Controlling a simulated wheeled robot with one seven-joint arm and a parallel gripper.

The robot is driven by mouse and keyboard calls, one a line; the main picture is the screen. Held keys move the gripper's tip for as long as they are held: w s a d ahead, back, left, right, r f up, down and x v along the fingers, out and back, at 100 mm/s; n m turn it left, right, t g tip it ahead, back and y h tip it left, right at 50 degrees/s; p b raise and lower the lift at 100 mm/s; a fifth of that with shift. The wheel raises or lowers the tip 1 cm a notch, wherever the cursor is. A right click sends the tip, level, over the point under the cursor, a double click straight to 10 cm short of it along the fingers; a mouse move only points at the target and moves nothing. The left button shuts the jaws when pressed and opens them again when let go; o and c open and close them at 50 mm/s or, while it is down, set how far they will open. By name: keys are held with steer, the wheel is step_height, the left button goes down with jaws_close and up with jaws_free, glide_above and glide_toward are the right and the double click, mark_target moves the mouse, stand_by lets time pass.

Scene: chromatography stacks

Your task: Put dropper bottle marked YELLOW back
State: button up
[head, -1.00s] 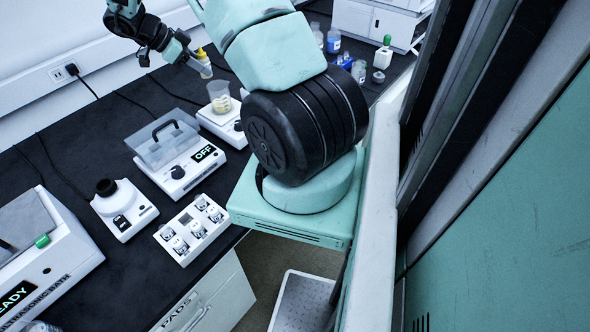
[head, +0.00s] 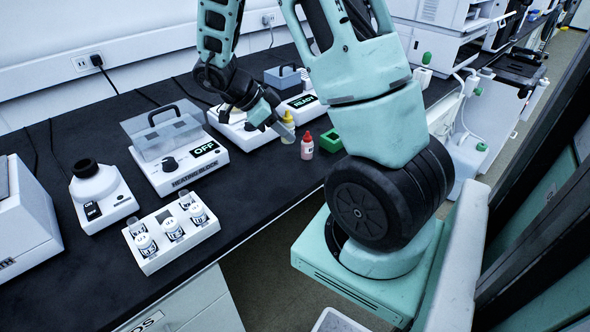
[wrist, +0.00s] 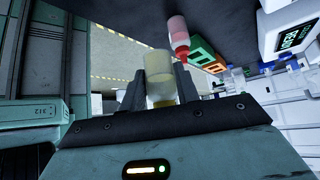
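The yellow-capped dropper bottle (head: 288,127) is upright at the bench's right part, just left of a red-capped bottle (head: 307,146). My gripper (head: 282,126) reaches down to it. In the wrist view the pale bottle with its yellowish cap (wrist: 159,72) lies between my two fingers (wrist: 160,88), which close against its sides. I cannot tell whether its base touches the bench. The red-capped bottle also shows in the wrist view (wrist: 178,36), apart from my fingers. A green holder (head: 331,141) is right of the red-capped bottle. An orange holder (wrist: 198,56) shows in the wrist view.
A heating block (head: 180,155) reading OFF, a small device with a black cup (head: 103,192) and a white vial rack (head: 171,235) stand to the left. A device reading READY (head: 303,104) is behind the bottles. Bare black bench lies in front of them.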

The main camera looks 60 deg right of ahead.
step_height(320, 180, down, 9)
steer(key=shift+r+b, duration=0.1)
steer(key=shift+b, duration=0.6)
steer(key=o, duration=0.6)
steer(key=shift+c, duration=0.2)
